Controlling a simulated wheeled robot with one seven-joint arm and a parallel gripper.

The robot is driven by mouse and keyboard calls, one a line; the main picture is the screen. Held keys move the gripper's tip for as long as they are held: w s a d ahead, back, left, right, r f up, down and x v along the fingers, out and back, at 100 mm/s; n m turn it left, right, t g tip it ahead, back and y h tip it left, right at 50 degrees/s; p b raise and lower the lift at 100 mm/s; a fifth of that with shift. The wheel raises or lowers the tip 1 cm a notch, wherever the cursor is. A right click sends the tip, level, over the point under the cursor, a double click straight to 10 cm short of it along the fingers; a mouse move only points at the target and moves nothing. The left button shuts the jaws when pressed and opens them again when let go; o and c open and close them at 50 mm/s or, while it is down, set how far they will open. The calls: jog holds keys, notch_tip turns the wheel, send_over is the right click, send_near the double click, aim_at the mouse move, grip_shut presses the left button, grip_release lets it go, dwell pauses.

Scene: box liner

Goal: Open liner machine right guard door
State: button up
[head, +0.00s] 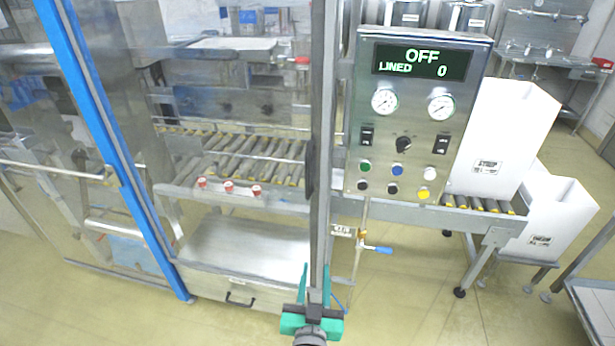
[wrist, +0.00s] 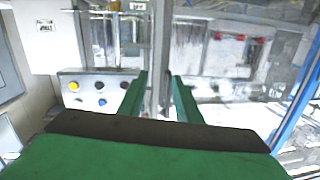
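The liner machine (head: 235,200) has clear guard panels, with a blue upright (head: 105,130) at left and a grey upright (head: 320,130) near the middle. The grey upright appears to be the edge of the right guard door, which looks closed; I cannot tell for certain. A dark strip runs along its side. My gripper (head: 314,272) is low at the upright's bottom end, its green fingers apart on either side of it. In the wrist view, the fingers (wrist: 160,82) are spread with the grey upright (wrist: 162,45) showing between them. Contact cannot be told.
The control panel (head: 415,120) reads OFF and LINED 0, just right of the upright. A blue-handled valve (head: 378,250) sits below it.

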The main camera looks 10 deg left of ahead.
jog(key=n+y, duration=0.1)
jog(key=n, duration=0.1)
send_near(308, 169)
jog(key=shift+t, duration=0.3)
jog(key=x, duration=1.1)
jog(key=shift+s+a+f, duration=0.1)
jog(key=shift+a+f, duration=0.05)
jog(key=shift+f, duration=0.2)
grip_shut()
